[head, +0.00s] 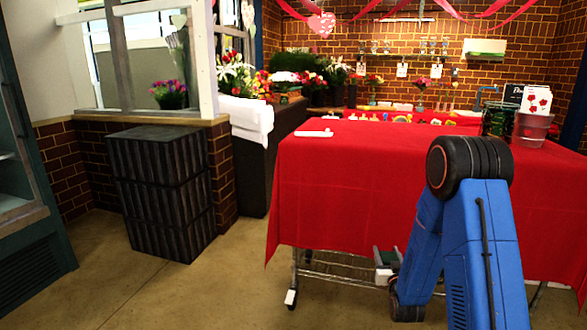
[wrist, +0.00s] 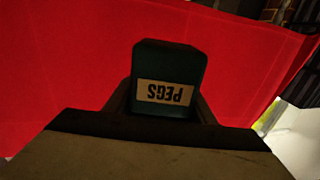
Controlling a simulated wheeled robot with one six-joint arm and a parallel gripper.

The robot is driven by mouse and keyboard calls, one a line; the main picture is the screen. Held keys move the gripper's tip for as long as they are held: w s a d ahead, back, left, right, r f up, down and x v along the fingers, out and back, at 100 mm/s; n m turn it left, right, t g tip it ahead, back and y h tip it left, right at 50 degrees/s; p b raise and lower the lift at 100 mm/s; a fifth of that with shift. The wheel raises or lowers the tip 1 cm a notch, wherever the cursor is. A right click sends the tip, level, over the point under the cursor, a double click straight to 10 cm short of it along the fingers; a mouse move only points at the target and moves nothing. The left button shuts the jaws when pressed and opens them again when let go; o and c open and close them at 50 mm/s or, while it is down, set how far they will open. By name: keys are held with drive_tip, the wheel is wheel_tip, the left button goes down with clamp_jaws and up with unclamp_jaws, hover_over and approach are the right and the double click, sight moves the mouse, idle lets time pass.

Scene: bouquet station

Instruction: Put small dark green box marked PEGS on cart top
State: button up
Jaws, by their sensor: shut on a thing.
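The small dark green box (wrist: 170,60) is between the fingers of my gripper (wrist: 165,108) in the wrist view. Its white PEGS label reads upside down there. My gripper is shut on the box. In the head view, my blue arm bends down in front of the cart, and a small part of the gripper end shows low beside it, largely hidden. The cart top (head: 350,150) is covered by a red cloth that hangs down its front. The held box is below the top's level, in front of the hanging cloth, which fills most of the wrist view.
A white flat item (head: 314,133) lies at the cart top's left edge. A metal bucket (head: 533,130) and a dark green container (head: 497,120) stand at its right. The middle of the top looks clear. Black stacked crates (head: 160,190) stand left, with open floor between.

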drive_tip(key=a+f, duration=0.2)
drive_tip(key=f, duration=0.6)
drive_tip(key=s+a+f+y, duration=0.1)
drive_tip(key=a+f, duration=0.2)
drive_tip(key=f, duration=0.6)
drive_tip(key=shift+s+a+f+n, duration=0.3)
drive_tip(key=shift+a+n, duration=0.05)
drive_tip(key=shift+n, duration=0.05)
